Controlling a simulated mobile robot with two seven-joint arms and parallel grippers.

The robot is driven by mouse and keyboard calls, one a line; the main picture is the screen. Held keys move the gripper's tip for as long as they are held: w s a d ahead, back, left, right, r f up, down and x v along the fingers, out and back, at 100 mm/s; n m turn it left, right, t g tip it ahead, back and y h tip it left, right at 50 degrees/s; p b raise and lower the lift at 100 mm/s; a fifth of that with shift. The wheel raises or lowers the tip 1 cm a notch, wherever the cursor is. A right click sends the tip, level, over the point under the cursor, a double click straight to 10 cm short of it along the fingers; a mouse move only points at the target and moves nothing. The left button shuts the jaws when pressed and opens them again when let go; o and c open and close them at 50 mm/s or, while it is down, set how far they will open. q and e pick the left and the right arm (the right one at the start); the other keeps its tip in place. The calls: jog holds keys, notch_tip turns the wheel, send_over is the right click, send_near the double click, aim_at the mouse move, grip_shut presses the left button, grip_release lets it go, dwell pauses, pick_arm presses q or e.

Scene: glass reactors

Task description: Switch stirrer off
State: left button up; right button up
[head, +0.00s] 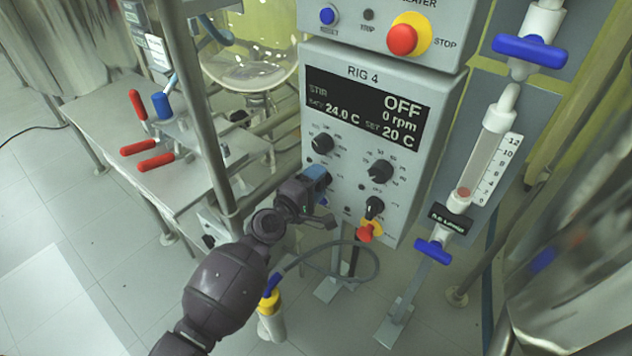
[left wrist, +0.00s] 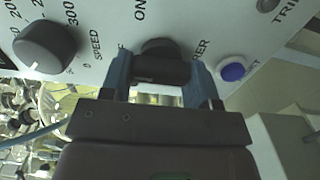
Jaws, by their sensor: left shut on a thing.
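The RIG 4 control box (head: 283,92) has a dark display (head: 367,108) reading STIR, OFF, 0 rpm, 24.0 C and SET 20 C. My left gripper (head: 318,180) is at the lower left of its front panel. In the left wrist view, my left gripper (left wrist: 158,75) has its two blue fingers on either side of a black switch knob (left wrist: 160,62) and is shut on it. "ON" is printed above the knob, and a label ending in "RER" is partly covered. The gripper hides this knob in the head view. My right gripper is out of view.
The speed knob (left wrist: 47,46) and a blue button (left wrist: 231,72) flank the held knob closely. Another black knob (head: 380,172) and a red-and-yellow knob (head: 367,231) are to the right.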

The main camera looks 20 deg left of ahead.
pick_arm(q)
jog(key=o, duration=0.9)
jog(key=v, duration=1)
jog(key=shift+s+a, duration=0.15)
jog(key=shift+s, duration=0.2)
